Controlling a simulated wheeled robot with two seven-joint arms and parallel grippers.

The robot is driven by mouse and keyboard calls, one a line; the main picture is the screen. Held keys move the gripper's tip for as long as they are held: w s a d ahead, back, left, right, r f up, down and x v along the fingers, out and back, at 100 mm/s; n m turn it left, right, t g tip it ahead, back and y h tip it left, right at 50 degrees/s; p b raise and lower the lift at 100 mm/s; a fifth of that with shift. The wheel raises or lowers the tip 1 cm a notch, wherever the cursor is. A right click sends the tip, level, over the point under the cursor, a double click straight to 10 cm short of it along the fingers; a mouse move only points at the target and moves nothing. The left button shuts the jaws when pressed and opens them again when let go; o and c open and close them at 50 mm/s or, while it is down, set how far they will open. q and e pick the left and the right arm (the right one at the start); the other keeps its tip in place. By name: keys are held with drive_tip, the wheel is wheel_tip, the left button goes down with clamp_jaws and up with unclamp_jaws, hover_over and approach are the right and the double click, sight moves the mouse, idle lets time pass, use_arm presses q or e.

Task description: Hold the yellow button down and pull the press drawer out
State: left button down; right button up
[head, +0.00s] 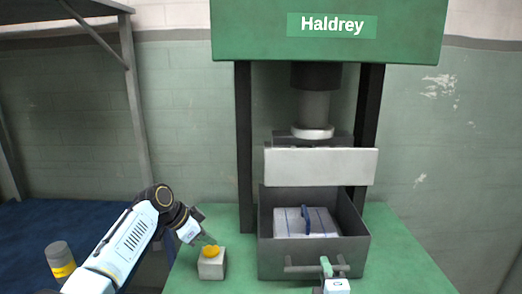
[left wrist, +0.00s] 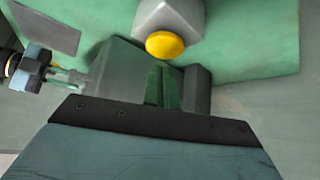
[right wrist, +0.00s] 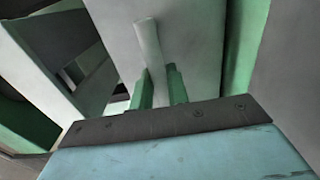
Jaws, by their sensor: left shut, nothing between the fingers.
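The yellow button (head: 211,252) sits on a small pale block (head: 211,268) on the green bench, left of the press. My left gripper (head: 206,240) is shut and empty, its tips right at the button; I cannot tell whether it is pressed down. The button (left wrist: 165,44) also shows just past the fingertips in the left wrist view. The grey press drawer (head: 282,257) stands out below the press, open at the top. My right gripper (head: 326,264) is at its front handle (head: 300,268). In the right wrist view the fingers close on both sides of the handle bar (right wrist: 148,42).
A pale block with a blue strap (head: 288,222) lies in the drawer. The green press frame (head: 240,35) with dark posts and a white plate (head: 320,166) rises above. A dark blue surface (head: 40,225) and a dark cylinder with a yellow band (head: 60,255) are at left.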

clamp_jaws()
use_arm(q)
drive_tip(key=shift+f, duration=1.2)
use_arm(e)
drive_tip(key=shift+s, duration=2.55)
use_arm(q)
drive_tip(key=shift+r, duration=3.05)
drive_tip(key=shift+s, duration=0.1)
